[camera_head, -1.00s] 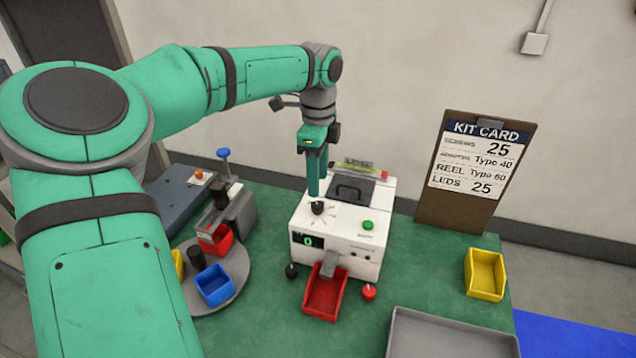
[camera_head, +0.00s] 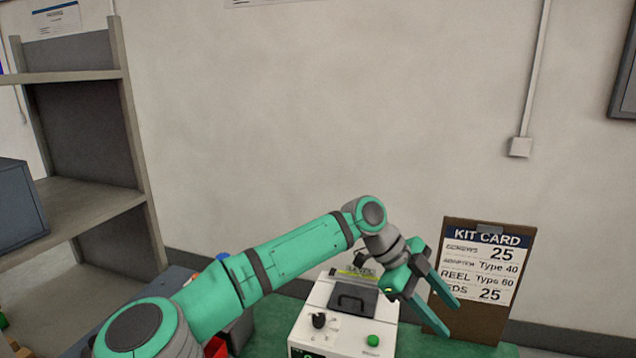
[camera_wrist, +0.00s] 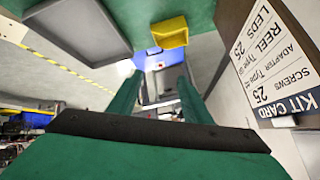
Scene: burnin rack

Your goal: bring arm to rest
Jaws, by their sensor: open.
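My gripper (camera_head: 447,305) is open and empty. In the head view it is in the air to the right of the white machine (camera_head: 345,330), in front of the kit card's clipboard (camera_head: 470,318). Its fingers point down and to the right. In the wrist view the two green fingers (camera_wrist: 160,100) stand apart with nothing between them. My arm reaches in from the lower left of the head view.
The kit card (camera_head: 485,262) leans against the wall, close to the gripper; it also fills the right of the wrist view (camera_wrist: 262,62). A grey tray (camera_wrist: 75,35) and a yellow bin (camera_wrist: 170,33) lie on the green bench. Grey shelves (camera_head: 95,205) stand at left.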

